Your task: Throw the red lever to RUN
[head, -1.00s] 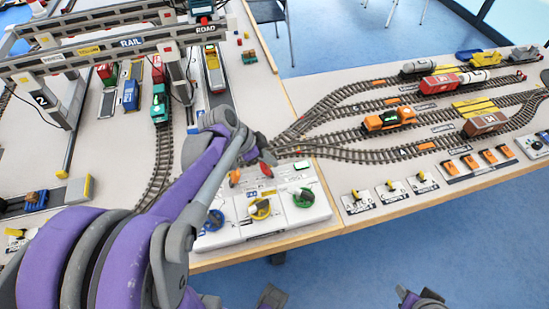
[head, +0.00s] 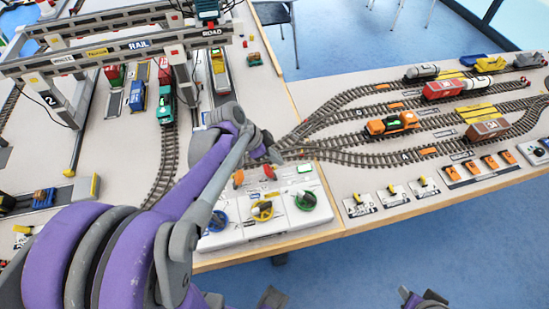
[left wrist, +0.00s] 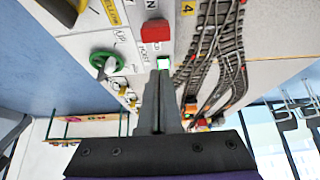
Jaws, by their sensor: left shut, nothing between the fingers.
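The red lever (head: 270,172) sits near the back of the white control panel (head: 287,226), between an orange lever and a green-lit display. My left gripper (head: 272,156) is just behind the red lever in the head view, shut and empty. In the left wrist view the lever's red handle (left wrist: 156,31) lies beyond the shut fingertips (left wrist: 162,72), with a visible gap in the picture. The lever's RUN mark cannot be read.
The panel has blue, yellow and green knobs (head: 306,201) along its front. Rail tracks (head: 350,155) with wagons run right and behind. A grey gantry crane (head: 130,48) stands at the left back. Small yellow switches (head: 388,194) line the front edge right of the panel.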

